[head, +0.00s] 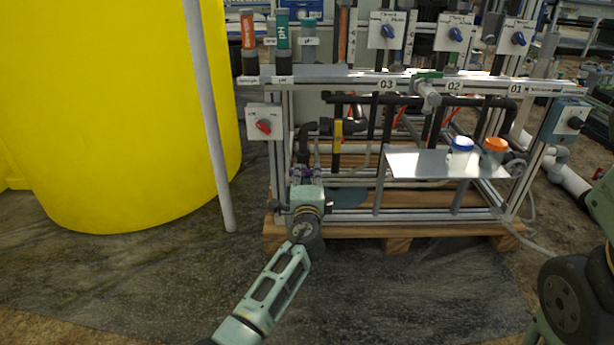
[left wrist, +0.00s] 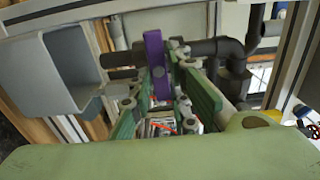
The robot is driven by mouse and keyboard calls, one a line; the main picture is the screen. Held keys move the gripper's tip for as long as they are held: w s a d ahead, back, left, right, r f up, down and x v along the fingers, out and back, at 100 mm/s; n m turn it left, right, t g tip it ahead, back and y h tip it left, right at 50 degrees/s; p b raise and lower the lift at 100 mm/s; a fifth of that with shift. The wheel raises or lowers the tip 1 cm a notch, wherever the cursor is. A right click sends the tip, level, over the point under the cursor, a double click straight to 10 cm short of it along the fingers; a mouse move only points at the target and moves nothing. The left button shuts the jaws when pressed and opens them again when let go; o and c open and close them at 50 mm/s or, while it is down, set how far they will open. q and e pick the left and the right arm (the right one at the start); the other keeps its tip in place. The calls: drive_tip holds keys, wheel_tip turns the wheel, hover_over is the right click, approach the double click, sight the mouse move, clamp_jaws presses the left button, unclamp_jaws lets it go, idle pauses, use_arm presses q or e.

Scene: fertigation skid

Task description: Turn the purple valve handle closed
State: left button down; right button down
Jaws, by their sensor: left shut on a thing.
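The purple valve handle (left wrist: 155,68) stands upright in the left wrist view, crossing the dark horizontal pipe (left wrist: 204,49) behind it. My left gripper (left wrist: 158,95) has its green fingers on either side of the handle and is shut on it. In the head view, my left gripper (head: 304,172) is at the left end of the skid's low piping. Only a small bit of the purple handle (head: 296,171) shows there, as the gripper and wrist hide most of it. My right gripper is out of view.
A grey open box (left wrist: 72,68) is left of the handle in the left wrist view. A big yellow tank (head: 110,110) and a grey pole (head: 208,110) stand left of the skid. A shelf (head: 415,168) holds white jars with blue and orange lids. Floor in front is clear.

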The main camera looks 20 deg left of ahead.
use_arm(q)
drive_tip(key=c, duration=1.7)
unclamp_jaws()
drive_tip(key=v, duration=1.2)
